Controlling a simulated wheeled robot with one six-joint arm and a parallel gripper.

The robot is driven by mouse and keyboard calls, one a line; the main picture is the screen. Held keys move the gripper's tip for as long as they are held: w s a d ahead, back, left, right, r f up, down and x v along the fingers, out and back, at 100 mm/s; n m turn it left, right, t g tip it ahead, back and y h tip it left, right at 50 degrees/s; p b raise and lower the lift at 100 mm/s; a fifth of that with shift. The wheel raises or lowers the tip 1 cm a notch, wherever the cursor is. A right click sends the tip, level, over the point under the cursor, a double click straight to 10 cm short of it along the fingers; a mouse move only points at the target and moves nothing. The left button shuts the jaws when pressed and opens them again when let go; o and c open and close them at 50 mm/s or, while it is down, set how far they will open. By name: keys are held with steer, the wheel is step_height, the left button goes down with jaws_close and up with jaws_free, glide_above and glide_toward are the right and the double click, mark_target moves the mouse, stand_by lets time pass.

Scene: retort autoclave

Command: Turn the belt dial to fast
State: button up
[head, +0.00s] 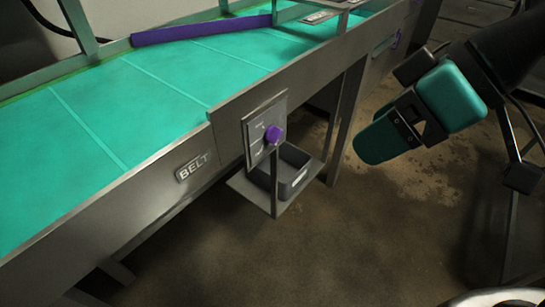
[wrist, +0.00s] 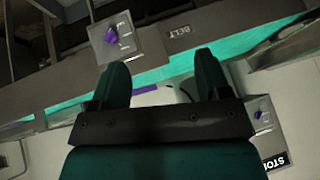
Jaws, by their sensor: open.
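The belt dial is a purple knob (head: 273,134) on a grey plate (head: 254,150) on the conveyor's side, right of the BELT label (head: 195,167). In the wrist view the purple knob (wrist: 111,35) is at the upper left, on its plate (wrist: 128,49) with small markings too fine to read. My gripper (head: 377,143) is at the right in the head view, apart from the dial. In the wrist view my gripper (wrist: 160,77) has its two teal fingers spread with nothing between them, and the knob shows beyond the left fingertip.
The teal conveyor belt (head: 150,95) runs behind the dial plate, with a purple bar (head: 200,29) across it. A grey bin (head: 294,172) sits on a low shelf below the dial. A STOP label (wrist: 276,161) shows at the lower right of the wrist view. Open floor lies in front.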

steer(key=w+a+f+n+t+y+b, duration=0.15)
steer(key=w+f+b, duration=0.25)
steer(key=f+b, duration=0.4)
steer(key=w+f+n+t+y+b, duration=0.25)
steer(key=f+b, duration=0.35)
steer(key=b, duration=0.4)
steer(key=n+t+y+b, duration=0.3)
steer(key=n+t+b, duration=0.2)
steer(key=b, duration=1.4)
glide_toward(279, 138)
steer(key=p+x, duration=0.1)
steer(key=x, duration=1)
steer(key=shift+w, duration=0.1)
steer(key=c, duration=0.9)
